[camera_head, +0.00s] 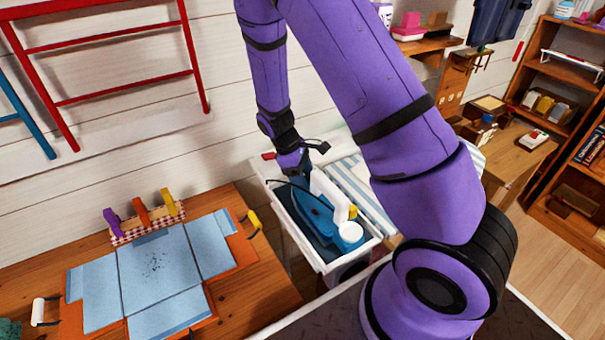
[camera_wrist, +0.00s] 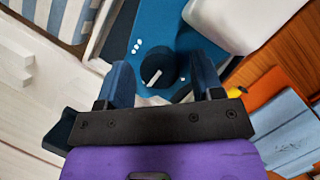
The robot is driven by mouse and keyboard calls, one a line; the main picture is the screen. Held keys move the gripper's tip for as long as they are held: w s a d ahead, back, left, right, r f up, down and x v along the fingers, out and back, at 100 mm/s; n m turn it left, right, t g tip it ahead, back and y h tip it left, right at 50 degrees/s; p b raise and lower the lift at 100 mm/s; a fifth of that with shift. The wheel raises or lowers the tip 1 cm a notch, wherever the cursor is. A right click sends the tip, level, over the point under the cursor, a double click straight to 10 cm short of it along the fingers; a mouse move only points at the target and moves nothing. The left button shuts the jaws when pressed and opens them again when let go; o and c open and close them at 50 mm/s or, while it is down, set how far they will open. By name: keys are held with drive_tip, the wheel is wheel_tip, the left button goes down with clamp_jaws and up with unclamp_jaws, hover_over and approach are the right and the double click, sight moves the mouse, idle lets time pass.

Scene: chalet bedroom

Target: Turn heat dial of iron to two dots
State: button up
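The blue iron (camera_head: 313,211) lies in a white-rimmed tray (camera_head: 290,226) in the head view. Its blue body also fills the upper middle of the wrist view (camera_wrist: 182,40). The round black heat dial (camera_wrist: 161,66) has a white pointer line aimed toward the lower left of the picture. A group of small white dots (camera_wrist: 136,46) is printed at its upper left; other marks are hidden or too small to tell. My gripper (camera_wrist: 161,64) is open, one blue finger on each side of the dial, apparently not touching it. In the head view my gripper (camera_head: 293,162) is over the iron's far end.
A blue-and-white striped cloth (camera_head: 357,190) lies beside the tray. A wooden table (camera_head: 250,290) with light-blue panels is at the left; the white plank wall is behind.

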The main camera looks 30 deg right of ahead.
drive_tip(key=c, duration=0.8)
drive_tip(key=shift+m, duration=0.4)
drive_tip(key=m, duration=0.2)
drive_tip(key=m+y, duration=0.1)
drive_tip(key=shift+w+d+m+g+y, duration=0.1)
drive_tip(key=shift+d+m+g+y, duration=0.05)
drive_tip(key=shift+m+g+y, duration=0.2)
drive_tip(key=m, duration=0.2)
drive_tip(key=m+y, duration=0.1)
drive_tip(key=m, duration=0.1)
drive_tip(key=shift+d+m+g+y, duration=0.1)
drive_tip(key=shift+m+g+y, duration=0.15)
drive_tip(key=m+y, duration=0.1)
drive_tip(key=m, duration=0.2)
drive_tip(key=m+y, duration=0.1)
drive_tip(key=m, duration=0.2)
drive_tip(key=shift+d, duration=0.15)
drive_tip(key=m+t+y, duration=0.1)
drive_tip(key=m, duration=0.2)
drive_tip(key=m+t+y, duration=0.1)
drive_tip(key=m, duration=0.2)
drive_tip(key=shift+s+d+m, duration=0.1)
drive_tip(key=shift+s+m, duration=0.1)
drive_tip(key=shift+m, duration=0.1)
